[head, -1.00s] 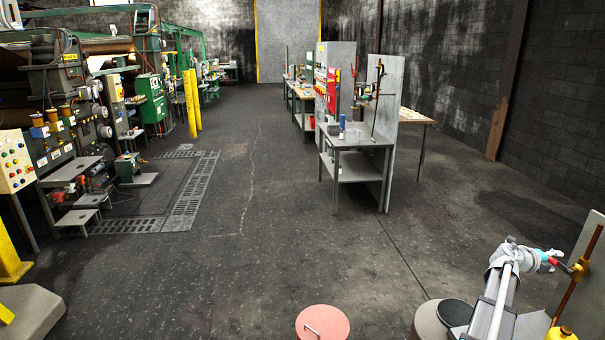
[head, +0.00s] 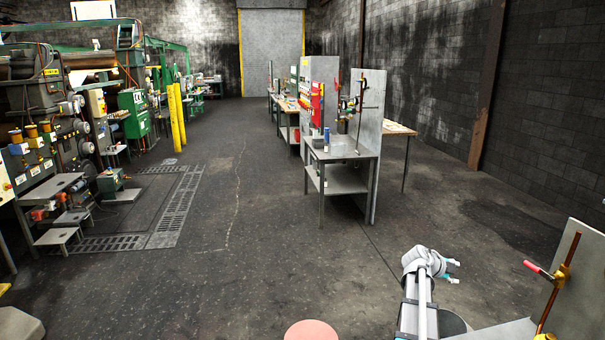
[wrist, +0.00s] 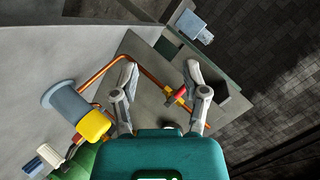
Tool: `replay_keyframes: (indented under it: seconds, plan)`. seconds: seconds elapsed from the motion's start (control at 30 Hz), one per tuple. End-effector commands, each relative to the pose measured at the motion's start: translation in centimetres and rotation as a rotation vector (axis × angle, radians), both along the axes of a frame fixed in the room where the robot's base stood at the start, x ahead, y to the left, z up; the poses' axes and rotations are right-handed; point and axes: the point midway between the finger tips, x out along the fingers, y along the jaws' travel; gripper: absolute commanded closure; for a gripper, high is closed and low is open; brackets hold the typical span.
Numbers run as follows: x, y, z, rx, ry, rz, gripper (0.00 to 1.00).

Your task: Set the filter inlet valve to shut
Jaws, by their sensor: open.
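The valve (head: 563,273) is a small brass-yellow body on a copper pipe (head: 572,254) against a grey upright panel at the lower right of the head view. Its red-ended lever (head: 532,266) points left, across the pipe. In the wrist view the valve (wrist: 171,100) and its red grip (wrist: 181,93) show beyond the fingers, near the right one. My gripper (head: 453,272) is open and empty, left of the lever and apart from it. Its open fingers (wrist: 160,72) also show in the wrist view. I see no position marking on the valve.
A yellow cylinder (wrist: 93,125) and a grey-blue round part (wrist: 62,103) stand near the pipe in the wrist view. A grey bench top (head: 495,331) lies below the panel. A metal table (head: 342,152) stands farther off. The floor to the left is open.

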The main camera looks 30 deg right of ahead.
Motion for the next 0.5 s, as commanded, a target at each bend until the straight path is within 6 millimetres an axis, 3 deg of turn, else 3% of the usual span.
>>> replay_keyframes:
  seconds: [0.03,0.2,0.5]
  plan:
    - [1.1,2.1,-0.5,0.034,0.041,0.045,0.42]
    - [4.4,8.0,-2.1,0.148,0.188,0.205,0.42]
    - [8.7,19.0,-4.7,0.328,0.451,0.537,0.42]
